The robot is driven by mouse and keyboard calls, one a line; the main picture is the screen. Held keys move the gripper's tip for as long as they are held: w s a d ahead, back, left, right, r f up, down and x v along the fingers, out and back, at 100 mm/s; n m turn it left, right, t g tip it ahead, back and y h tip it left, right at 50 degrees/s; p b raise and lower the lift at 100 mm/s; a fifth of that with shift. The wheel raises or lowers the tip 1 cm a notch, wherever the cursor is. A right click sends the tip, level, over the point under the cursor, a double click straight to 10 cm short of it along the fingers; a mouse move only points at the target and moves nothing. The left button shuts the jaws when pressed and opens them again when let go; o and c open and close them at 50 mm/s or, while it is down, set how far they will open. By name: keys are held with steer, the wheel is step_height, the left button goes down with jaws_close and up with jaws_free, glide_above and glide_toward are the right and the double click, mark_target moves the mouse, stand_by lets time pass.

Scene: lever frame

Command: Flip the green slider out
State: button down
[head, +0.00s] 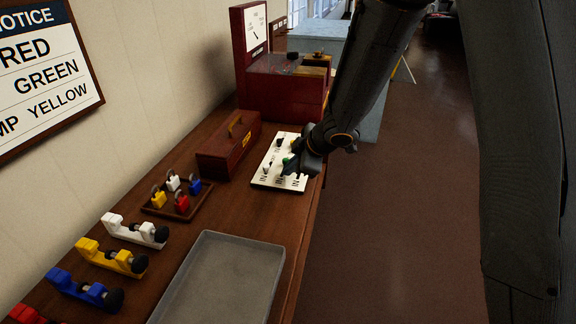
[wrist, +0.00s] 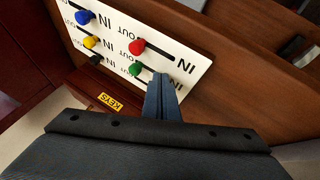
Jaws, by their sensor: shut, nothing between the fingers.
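The green slider (wrist: 135,69) is a round green knob on a white panel (wrist: 205,65) lettered IN and OUT. In the wrist view it sits at the left end of the visible part of its slot, beside an OUT label. My gripper (wrist: 162,88) is shut and empty, its fingertips at the panel just right of the green knob, with a small gap visible. The fingers hide the right part of that slot. In the head view the green knob (head: 286,161) shows beside my gripper (head: 290,170), over the panel (head: 260,181).
Red (wrist: 137,47), yellow (wrist: 90,42), blue (wrist: 84,17) and black (wrist: 96,60) knobs are close by. A wooden KEYS box (head: 229,144) stands left of the panel. A padlock tray (head: 152,209) and an empty grey tray (head: 225,278) are nearer. Open floor lies right.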

steer(key=p+v, duration=0.2)
steer(key=v, duration=0.8)
steer(key=shift+s+p, duration=0.35)
steer(key=shift+s, duration=0.1)
steer(key=shift+d, duration=0.1)
steer(key=s+d+m+h, duration=0.3)
steer(key=d+m+h, duration=0.2)
steer(key=d+m, duration=0.55)
steer(key=s+d+m+g, duration=0.2)
steer(key=s+m, duration=0.1)
steer(key=s, duration=0.5)
steer(key=s+d+m+g, duration=0.2)
steer(key=s+m, duration=0.2)
steer(key=s, duration=0.4)
steer(key=shift+s+d+f, duration=0.2)
steer(key=shift+d+f, duration=0.15)
steer(key=shift+f, duration=0.1)
steer(key=shift+d+m, duration=0.1)
steer(key=shift+m, duration=0.15)
